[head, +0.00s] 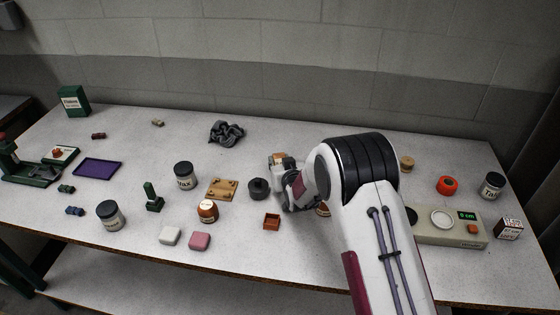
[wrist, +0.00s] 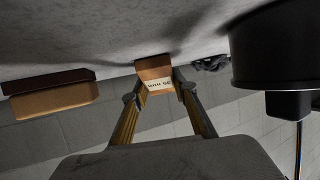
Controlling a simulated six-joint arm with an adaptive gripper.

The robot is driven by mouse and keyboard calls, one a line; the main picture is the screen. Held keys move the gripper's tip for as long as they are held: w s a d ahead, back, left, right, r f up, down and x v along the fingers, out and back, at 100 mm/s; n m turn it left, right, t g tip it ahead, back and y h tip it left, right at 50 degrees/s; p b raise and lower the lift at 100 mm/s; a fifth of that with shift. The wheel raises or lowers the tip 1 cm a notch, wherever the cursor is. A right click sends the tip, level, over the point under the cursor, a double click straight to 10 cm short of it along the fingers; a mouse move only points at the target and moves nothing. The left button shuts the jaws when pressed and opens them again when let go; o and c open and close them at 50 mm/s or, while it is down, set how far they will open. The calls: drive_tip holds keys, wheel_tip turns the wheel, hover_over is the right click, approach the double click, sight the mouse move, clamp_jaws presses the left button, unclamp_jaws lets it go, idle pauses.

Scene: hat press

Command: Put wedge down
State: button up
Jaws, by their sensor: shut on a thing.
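The wedge is a small orange-brown wooden block with a pale printed label. In the wrist view the wedge (wrist: 153,70) sits between the fingertips of my gripper (wrist: 158,92), which is shut on it. That view is upside down, with the tabletop along the top. A dark shadow lies where the wedge meets the tabletop, but I cannot tell whether it touches. In the head view the wedge (head: 279,157) shows just beyond my gripper (head: 281,164), near the middle of the table. My arm hides the table to the right of it.
A dark round pot (head: 258,188) stands close to my gripper's left; a wooden board (head: 222,188) lies farther left. A grey knotted coil (head: 227,132) lies behind. A brown block with a dark layer (wrist: 50,95) shows in the wrist view.

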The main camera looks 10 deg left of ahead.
drive_tip(key=o, duration=1.1)
drive_tip(key=shift+s+r, duration=0.1)
drive_tip(key=shift+r, duration=0.05)
drive_tip(key=shift+s+d+r, duration=0.3)
drive_tip(key=shift+s, duration=0.3)
drive_tip(key=shift+v, duration=5.15)
